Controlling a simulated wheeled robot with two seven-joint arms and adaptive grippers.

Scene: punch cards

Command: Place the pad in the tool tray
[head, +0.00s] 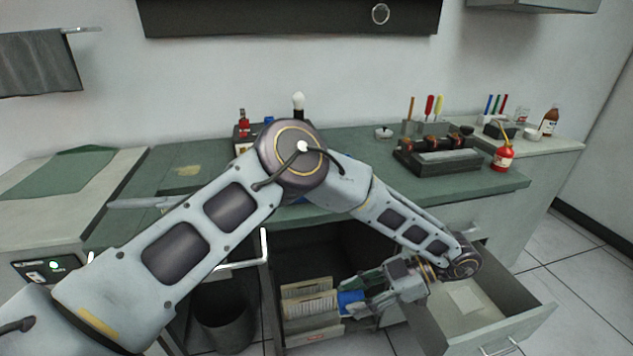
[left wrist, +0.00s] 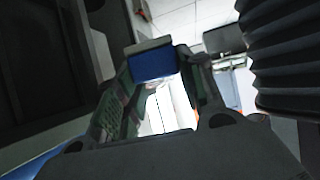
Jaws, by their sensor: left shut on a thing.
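My left gripper (head: 358,300) is shut on the pad (head: 349,302), a small blue block, in front of the desk and beside the open card drawer. In the left wrist view the pad (left wrist: 152,64) shows blue with a grey upper edge, held between the fingertips of the left gripper (left wrist: 155,75). A dark tray (head: 440,166) with dark rolls and a pale strip sits on the green desk top, above and right of the gripper. I cannot tell for sure whether it is the tool tray. My right gripper is not in view.
An open drawer (head: 530,308) with a pale sheet inside stands right of my gripper. Card stacks (head: 308,306) stand at left in the lower compartment. A red oil can (head: 503,158) and pen cups are on the desk. A dark bin (head: 222,315) stands below.

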